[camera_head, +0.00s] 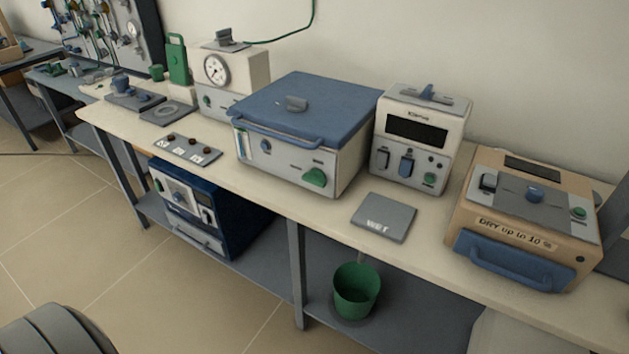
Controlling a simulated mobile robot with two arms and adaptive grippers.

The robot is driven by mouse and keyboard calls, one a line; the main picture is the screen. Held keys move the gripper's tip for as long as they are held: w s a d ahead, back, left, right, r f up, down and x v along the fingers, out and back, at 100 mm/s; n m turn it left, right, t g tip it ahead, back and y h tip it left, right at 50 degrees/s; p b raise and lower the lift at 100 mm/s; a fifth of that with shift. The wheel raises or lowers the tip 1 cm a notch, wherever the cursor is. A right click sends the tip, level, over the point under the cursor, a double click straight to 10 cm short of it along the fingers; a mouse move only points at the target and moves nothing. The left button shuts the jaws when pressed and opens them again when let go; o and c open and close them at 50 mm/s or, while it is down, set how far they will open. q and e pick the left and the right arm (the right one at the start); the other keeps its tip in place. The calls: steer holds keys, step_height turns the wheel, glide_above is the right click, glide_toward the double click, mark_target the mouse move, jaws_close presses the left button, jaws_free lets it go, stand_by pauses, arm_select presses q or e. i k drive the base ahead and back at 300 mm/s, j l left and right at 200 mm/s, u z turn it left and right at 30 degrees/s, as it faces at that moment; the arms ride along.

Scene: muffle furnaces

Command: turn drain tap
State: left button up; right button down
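A green knob (315,177) sits low on the right of the front of a white box (347,175) with a closed blue lid (305,104). It looks like the drain tap, but no label on it is readable from here. A small dark knob (266,146) is left of it on the same front. A green bucket (357,291) stands on the lower shelf, below and to the right of the box. Neither gripper is in view. A dark grey rounded part at the lower left corner may be mine.
The bench (250,190) has a bare front strip. A grey "WET" plate (384,217) lies right of the box. A tan "DRY" unit (527,217) with a blue handle stands further right. A dark blue unit (211,209) is under the bench. The tiled floor in front is clear.

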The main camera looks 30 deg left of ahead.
mark_target(316, 176)
steer(key=u, duration=1.4)
steer(key=i+j+z, duration=0.15)
steer(key=z, duration=0.3)
steer(key=i+j+z, duration=0.1)
steer(key=j+z, duration=0.3)
steer(key=i+j+z, duration=0.1)
steer(key=j+z, duration=0.2)
steer(key=z, duration=0.15)
